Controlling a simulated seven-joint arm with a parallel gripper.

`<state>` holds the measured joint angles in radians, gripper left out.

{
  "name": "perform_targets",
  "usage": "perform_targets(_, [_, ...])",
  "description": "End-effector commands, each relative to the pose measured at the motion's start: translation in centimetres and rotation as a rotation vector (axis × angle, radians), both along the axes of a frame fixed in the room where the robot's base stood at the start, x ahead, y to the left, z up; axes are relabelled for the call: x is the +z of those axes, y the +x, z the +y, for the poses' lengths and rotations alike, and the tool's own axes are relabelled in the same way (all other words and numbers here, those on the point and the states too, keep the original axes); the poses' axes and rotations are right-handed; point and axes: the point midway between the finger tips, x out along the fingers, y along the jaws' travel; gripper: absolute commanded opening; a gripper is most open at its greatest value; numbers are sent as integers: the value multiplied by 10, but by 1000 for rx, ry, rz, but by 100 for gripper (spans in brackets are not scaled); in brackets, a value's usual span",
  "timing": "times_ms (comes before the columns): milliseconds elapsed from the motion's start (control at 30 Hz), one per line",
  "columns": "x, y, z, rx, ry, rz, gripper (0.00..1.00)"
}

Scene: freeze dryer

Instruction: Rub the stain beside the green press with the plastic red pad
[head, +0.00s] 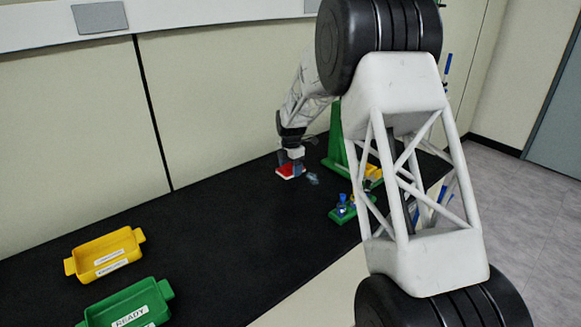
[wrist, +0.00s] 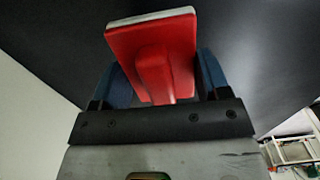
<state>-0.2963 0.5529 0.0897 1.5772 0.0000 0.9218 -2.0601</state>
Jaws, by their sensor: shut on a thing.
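The red pad (head: 288,171) is held in my gripper (head: 292,164) at the black bench, left of the green press (head: 337,140). In the wrist view the pad (wrist: 151,48) has a red back, a raised red handle and a pale underside edge. The blue fingers of my gripper (wrist: 160,84) are shut on the handle from both sides. A small grey-blue stain (head: 313,178) shows on the bench just right of the pad, beside the press. I cannot tell whether the pad touches the bench. My arm hides much of the press.
A yellow tray (head: 104,272) and a green tray (head: 152,296) marked READY stand at the front left. A small green rack (head: 343,215) with blue-topped items stands right of the stain. The bench (head: 205,225) is clear between the trays and the pad. A wall runs behind.

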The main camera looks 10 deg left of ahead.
Motion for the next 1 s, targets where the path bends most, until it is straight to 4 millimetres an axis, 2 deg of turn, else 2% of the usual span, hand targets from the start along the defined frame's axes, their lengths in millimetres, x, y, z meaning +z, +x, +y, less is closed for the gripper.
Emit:
perform_targets(333, [0,0,0,0,0,0,46])
perform_targets(367, [0,0,0,0,0,0,68])
perform_targets(467, [0,0,0,0,0,0,52])
perform_targets(500, [0,0,0,0,0,0,51])
perform_targets(667, [2,1,-5,-1,0,0,50])
perform_targets(767, [4,3,-15,-2,0,-1,50])
perform_targets(1000, [16,8,-60,-3,0,-1,50])
